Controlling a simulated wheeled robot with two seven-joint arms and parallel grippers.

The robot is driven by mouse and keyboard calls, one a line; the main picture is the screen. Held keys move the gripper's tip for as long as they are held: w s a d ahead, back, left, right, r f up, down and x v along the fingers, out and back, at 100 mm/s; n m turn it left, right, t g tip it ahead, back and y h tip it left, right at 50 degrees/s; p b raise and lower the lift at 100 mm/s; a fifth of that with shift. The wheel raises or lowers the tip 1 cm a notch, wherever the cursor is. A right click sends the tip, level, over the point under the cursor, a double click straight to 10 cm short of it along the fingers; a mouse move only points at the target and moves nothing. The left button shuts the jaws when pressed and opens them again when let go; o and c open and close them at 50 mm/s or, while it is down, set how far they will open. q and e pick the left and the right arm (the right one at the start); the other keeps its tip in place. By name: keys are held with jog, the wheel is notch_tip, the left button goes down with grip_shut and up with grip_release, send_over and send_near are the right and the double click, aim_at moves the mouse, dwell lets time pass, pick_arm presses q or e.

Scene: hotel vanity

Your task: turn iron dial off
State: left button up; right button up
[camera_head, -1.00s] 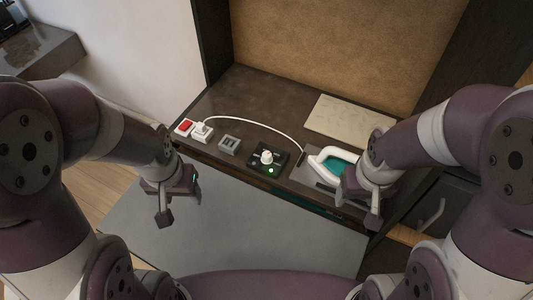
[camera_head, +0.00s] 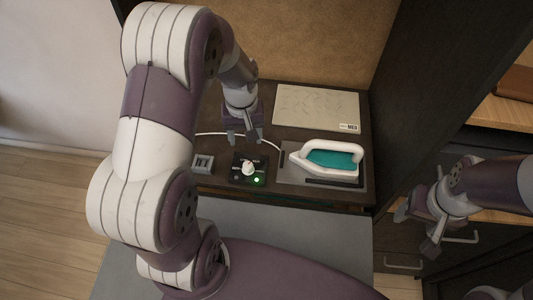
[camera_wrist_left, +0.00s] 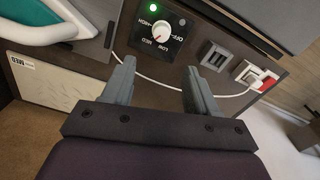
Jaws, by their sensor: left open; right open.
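The iron dial is a white knob (camera_head: 248,168) on a small black panel (camera_head: 236,179) with a lit green light. In the left wrist view the dial (camera_wrist_left: 166,32) shows labels for HIGH, MED, LOW and OFF around it; its exact setting is hard to tell. My left gripper (camera_head: 245,136) is open and empty, just behind the dial. Its two fingers (camera_wrist_left: 158,82) are apart in the wrist view, with the dial beyond them and not touched. The iron (camera_head: 330,158), white and teal, rests right of the dial. My right gripper (camera_head: 418,232) is open and empty at the right, away from the counter.
A grey socket plate (camera_head: 202,163) sits left of the dial. A white cord (camera_wrist_left: 150,80) runs to a plug beside a red switch (camera_wrist_left: 266,83). A pale board (camera_head: 315,107) lies at the back. A dark side wall (camera_head: 420,90) stands right of the iron.

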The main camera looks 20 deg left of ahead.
aim_at(248, 165)
pick_arm(q)
jog(key=f, duration=0.3)
jog(key=f+p, duration=0.1)
jog(key=f, duration=0.7)
jog(key=shift+s+f+p, duration=0.2)
jog(key=shift+s+p, duration=0.1)
jog(key=shift+p, duration=0.1)
jog(key=shift+d+f, duration=0.15)
jog(key=shift+f, duration=0.4)
jog(key=shift+c, duration=0.3)
jog(key=c, duration=1)
